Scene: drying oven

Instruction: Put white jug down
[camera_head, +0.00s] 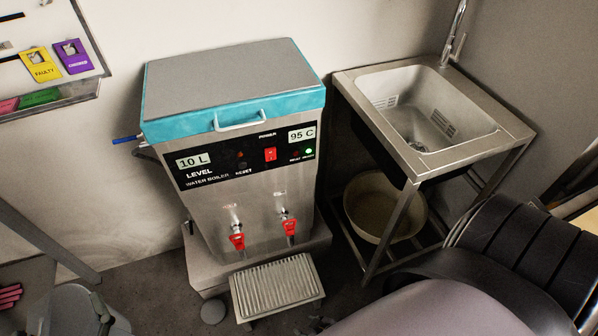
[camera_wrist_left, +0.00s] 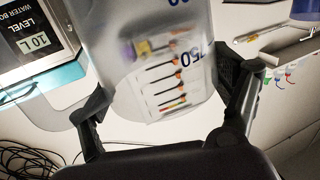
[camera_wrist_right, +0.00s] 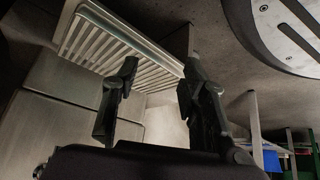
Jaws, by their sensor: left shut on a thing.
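The white jug (camera_wrist_left: 192,88) is translucent, with measuring marks and a "750" showing upside down in the left wrist view. My left gripper (camera_wrist_left: 160,84) is shut on it, one finger on each side. The jug's far end is cut off by the top of that view. I cannot make out the jug or my left gripper in the head view. My right gripper (camera_wrist_right: 160,72) is open and empty, with a ribbed drip tray (camera_wrist_right: 85,32) behind its fingers.
A water boiler (camera_head: 245,140) with two red taps stands in the middle, its drip tray (camera_head: 277,286) in front. A metal sink (camera_head: 425,105) stands to its right, with a pale basin (camera_head: 385,205) below. A wall board (camera_head: 40,55) hangs at upper left. Dark cables (camera_wrist_left: 30,160) show in the left wrist view.

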